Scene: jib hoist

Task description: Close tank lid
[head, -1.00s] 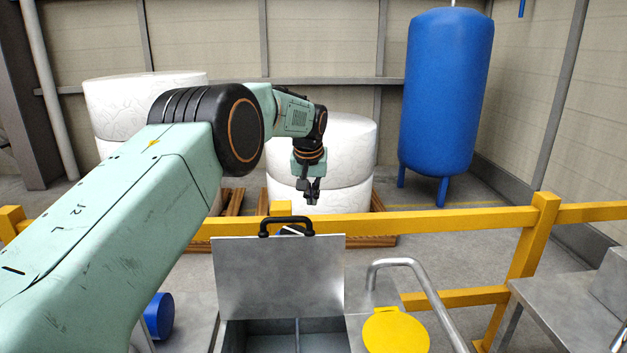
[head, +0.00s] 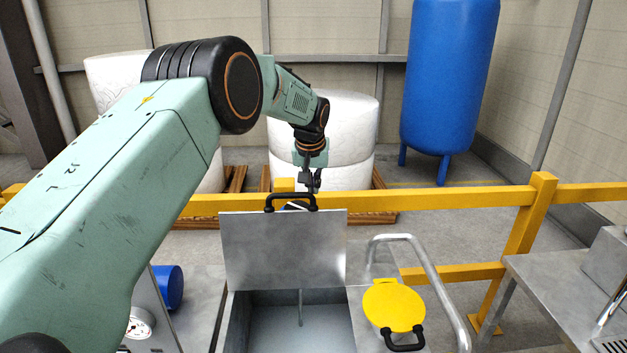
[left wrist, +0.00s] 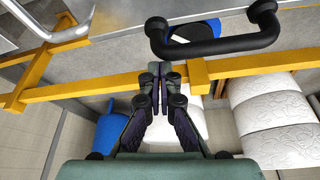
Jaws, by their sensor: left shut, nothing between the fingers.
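The tank lid (head: 284,255) is a grey metal panel standing upright, open, at the back of the tank (head: 300,328). A black handle (head: 291,202) sits on its top edge. In the left wrist view the handle (left wrist: 213,45) crosses the top of the picture, beside the lid's edge (left wrist: 110,20). My left gripper (head: 313,187) is shut and empty, just behind and above the handle, apart from it. Its closed fingers (left wrist: 160,70) also show in the left wrist view, pointing towards the handle. My right gripper is not in view.
A yellow round cover (head: 393,306) with a black handle lies right of the tank, beside a bent metal rail (head: 440,285). A yellow barrier (head: 450,199) runs behind the lid. A blue tank (head: 447,80) and white wrapped stacks (head: 340,135) stand further back.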

